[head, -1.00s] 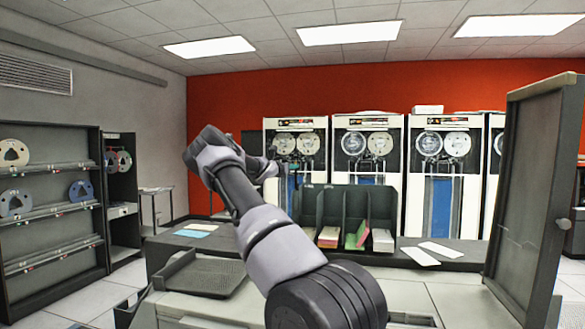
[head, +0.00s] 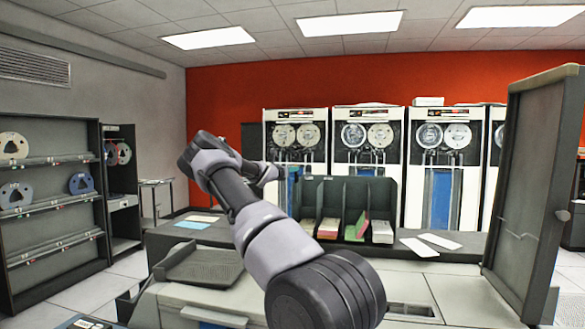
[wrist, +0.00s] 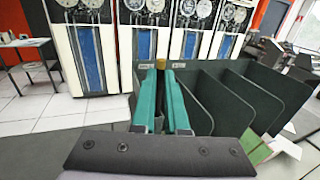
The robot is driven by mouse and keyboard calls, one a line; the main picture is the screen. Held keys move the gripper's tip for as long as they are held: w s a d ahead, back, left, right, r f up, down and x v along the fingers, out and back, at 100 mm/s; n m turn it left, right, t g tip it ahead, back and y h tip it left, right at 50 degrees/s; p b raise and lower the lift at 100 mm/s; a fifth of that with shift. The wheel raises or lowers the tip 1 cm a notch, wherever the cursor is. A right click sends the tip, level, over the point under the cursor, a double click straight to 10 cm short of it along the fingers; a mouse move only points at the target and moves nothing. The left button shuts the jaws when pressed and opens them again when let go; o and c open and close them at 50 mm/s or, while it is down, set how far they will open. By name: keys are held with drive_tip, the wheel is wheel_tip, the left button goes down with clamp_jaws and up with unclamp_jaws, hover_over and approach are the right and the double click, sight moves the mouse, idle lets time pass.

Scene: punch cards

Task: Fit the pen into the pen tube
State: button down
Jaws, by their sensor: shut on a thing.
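My gripper (wrist: 167,98) shows in the wrist view as two teal fingers, close together in front of the dark card rack. It is shut on a thin thing, and a tan end (wrist: 160,63) shows at the fingertips. This seems to be the pen, but most of it is hidden between the fingers. In the head view my arm blocks the fingers and what they hold. I cannot make out the pen tube in either view.
The dark rack (head: 324,190) with upright dividers holds card stacks (head: 355,230) on the counter. White cards (head: 419,247) lie to its right, a blue card (head: 192,225) to its left. A ribbed tray (head: 205,267) is nearer. A tall dark panel (head: 525,190) stands at right.

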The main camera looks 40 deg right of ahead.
drive_tip(key=shift+f, duration=1.95)
drive_tip(key=c, duration=0.9)
unclamp_jaws()
drive_tip(key=shift+o, duration=0.2)
drive_tip(key=v, duration=1)
drive_tip(key=shift+a, duration=0.4)
drive_tip(key=shift+s, duration=0.1)
